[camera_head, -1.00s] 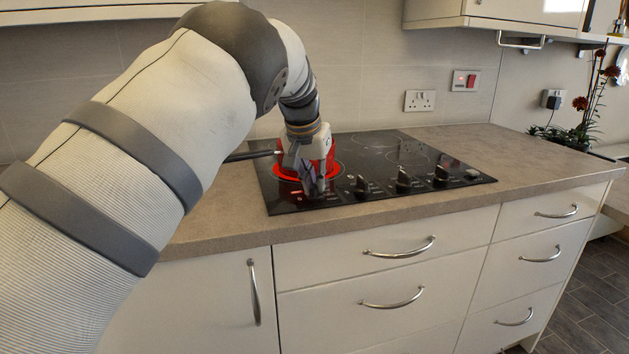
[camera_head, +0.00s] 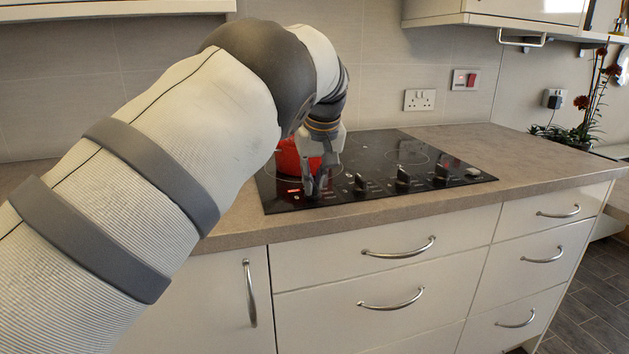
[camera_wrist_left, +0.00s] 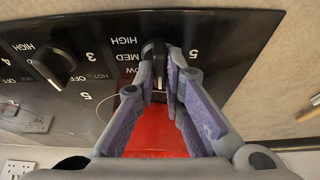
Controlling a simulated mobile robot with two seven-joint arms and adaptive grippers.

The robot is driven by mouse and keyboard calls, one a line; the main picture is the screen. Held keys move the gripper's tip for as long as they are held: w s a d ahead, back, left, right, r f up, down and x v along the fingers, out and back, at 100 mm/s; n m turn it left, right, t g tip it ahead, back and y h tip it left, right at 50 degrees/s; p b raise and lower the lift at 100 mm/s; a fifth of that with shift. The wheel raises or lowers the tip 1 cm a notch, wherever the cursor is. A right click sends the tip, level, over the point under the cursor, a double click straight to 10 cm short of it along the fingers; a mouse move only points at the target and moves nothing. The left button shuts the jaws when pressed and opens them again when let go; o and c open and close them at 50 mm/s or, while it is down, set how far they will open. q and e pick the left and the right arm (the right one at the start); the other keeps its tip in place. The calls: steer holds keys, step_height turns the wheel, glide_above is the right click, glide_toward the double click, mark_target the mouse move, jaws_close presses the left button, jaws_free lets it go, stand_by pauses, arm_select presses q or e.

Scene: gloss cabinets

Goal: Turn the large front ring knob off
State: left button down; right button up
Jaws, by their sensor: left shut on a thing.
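My left gripper (camera_head: 314,186) reaches down over the black hob (camera_head: 375,196) and is shut on the leftmost knob. In the left wrist view its two fingers (camera_wrist_left: 162,85) hold that dark knob (camera_wrist_left: 154,50) from both sides, beside printed HIGH, MED and LOW marks. The knob's exact pointer setting is hard to read. A red pot (camera_head: 289,158) stands on the front left ring, partly behind my wrist. No red glow shows around the pot, though my arm hides part of the ring. My right gripper is not in view.
A neighbouring knob (camera_head: 360,184) stands close beside my fingers, and two more follow to the right. Drawers with metal handles (camera_head: 400,248) lie below the counter edge.

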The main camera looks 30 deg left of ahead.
arm_select(q)
steer(key=shift+f, duration=0.1)
stand_by(0.3)
steer(key=shift+n, duration=0.3)
steer(key=c, duration=1.7)
jaws_free()
steer(key=v, duration=1.2)
steer(key=shift+w, duration=0.1)
